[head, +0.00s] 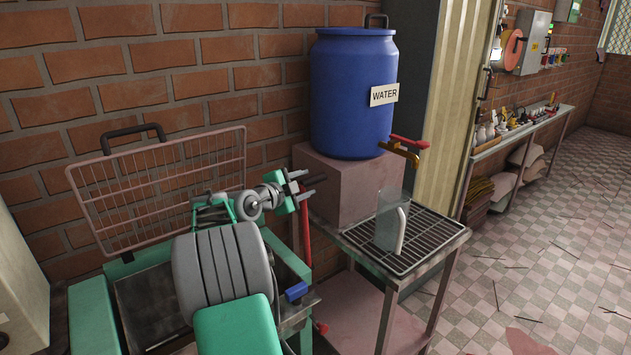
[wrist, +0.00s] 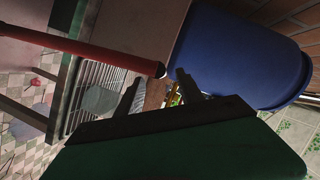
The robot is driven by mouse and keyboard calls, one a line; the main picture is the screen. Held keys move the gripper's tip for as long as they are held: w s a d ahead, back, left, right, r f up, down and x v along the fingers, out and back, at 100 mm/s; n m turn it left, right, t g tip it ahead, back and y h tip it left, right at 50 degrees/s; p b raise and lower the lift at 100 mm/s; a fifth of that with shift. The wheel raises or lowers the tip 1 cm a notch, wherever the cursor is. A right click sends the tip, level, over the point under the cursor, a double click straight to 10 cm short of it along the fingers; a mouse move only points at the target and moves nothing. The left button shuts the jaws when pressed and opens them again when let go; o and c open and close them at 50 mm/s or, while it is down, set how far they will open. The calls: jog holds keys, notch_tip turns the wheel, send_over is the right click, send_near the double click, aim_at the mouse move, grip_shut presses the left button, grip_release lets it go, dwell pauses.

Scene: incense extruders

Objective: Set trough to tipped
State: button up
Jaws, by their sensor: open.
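The trough (head: 150,303) seems to be the dark metal basin inside the green-framed machine (head: 95,320); my arm hides much of it, and I cannot tell its tilt. A red lever bar (head: 305,232) stands roughly upright at the machine's right side. In the wrist view the red bar (wrist: 90,48) comes in from the left, its dark-capped end just beyond the gap between my fingers. My gripper (head: 314,186) is open, its jaws near the top of the bar; it also shows in the wrist view (wrist: 158,92). I see no clear contact between them.
A wire guard (head: 160,185) with a black handle stands raised behind the machine. To the right, a blue water barrel (head: 350,105) sits on a pinkish block (head: 350,190). A clear jug (head: 390,225) stands on a wire rack (head: 440,226). Open floor (head: 530,235) lies further right.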

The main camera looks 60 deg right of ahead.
aim_at(316, 180)
jog(key=p+x, duration=0.1)
jog(key=x, duration=0.5)
jog(key=shift+d, duration=0.1)
jog(key=shift+c, duration=0.4)
grip_shut()
dwell(0.8)
